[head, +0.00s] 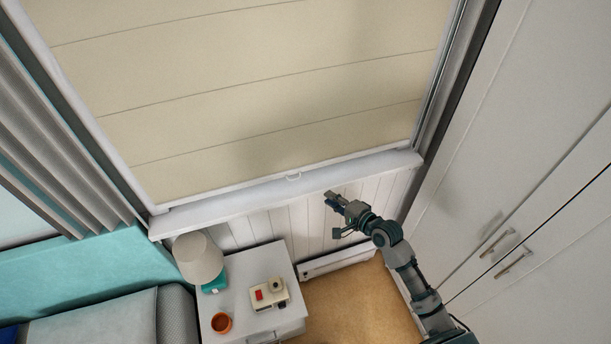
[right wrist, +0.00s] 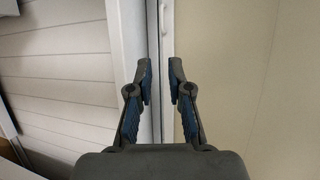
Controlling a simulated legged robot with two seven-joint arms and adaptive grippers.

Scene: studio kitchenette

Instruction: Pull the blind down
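The cream blind (head: 270,90) covers the window almost down to the white sill (head: 290,192) in the head view. A small white pull ring (head: 293,177) hangs at the middle of its bottom rail. My right gripper (head: 331,199) is in front of the wall just below the sill, to the right of the ring and apart from it. In the right wrist view its fingers (right wrist: 160,72) are open with nothing between them. The blind (right wrist: 255,70) fills the right side there, and the ring (right wrist: 164,20) shows on the rail beyond the fingertips. My left gripper is out of view.
A white bedside table (head: 240,310) holds a lamp (head: 198,258), an orange cup (head: 222,323) and a small cream device (head: 270,294). A tall white cabinet (head: 540,170) stands right of my arm. A grey curtain (head: 60,130) hangs left. The wooden floor (head: 350,305) is clear.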

